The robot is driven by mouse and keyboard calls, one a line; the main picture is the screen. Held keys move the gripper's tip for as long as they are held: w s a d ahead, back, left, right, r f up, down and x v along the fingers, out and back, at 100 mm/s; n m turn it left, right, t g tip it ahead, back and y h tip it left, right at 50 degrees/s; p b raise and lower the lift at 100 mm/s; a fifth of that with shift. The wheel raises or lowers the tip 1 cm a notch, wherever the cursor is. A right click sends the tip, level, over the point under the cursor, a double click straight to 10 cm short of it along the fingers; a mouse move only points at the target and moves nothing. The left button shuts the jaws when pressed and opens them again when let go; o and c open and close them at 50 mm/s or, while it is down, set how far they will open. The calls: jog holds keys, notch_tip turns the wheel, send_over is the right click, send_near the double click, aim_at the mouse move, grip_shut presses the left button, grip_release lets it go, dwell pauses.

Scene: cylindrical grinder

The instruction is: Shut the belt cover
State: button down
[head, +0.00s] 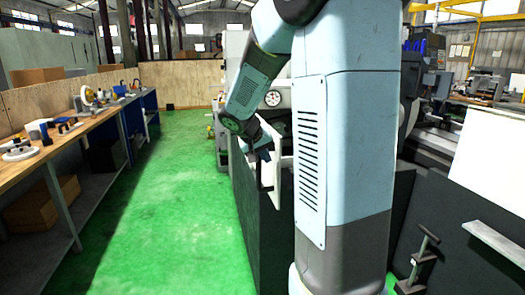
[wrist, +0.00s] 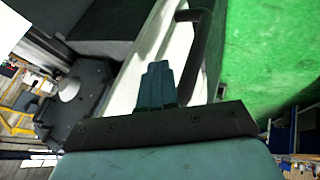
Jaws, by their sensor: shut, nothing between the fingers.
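The belt cover (head: 277,188) is a white upright panel beside the dark machine body, partly hidden behind my arm. It is seen at a steep angle, so how far open it stands is hard to tell. In the wrist view the cover (wrist: 178,48) runs diagonally, with a black bar handle (wrist: 206,45) on its green-floor side. My gripper (head: 264,153) is at the cover, close to its handle. In the wrist view my gripper's fingers (wrist: 156,70) are together and empty, in front of the white panel and left of the handle. Whether they touch the cover is unclear.
The dark machine body (head: 246,205) stands below and beside the cover. A long workbench (head: 62,142) with tools runs along the left. The green floor (head: 170,215) between them is clear. A T-shaped grey part (head: 425,247) stands at the lower right.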

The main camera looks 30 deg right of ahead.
aim_at(275, 170)
jog(key=shift+x, duration=1.95)
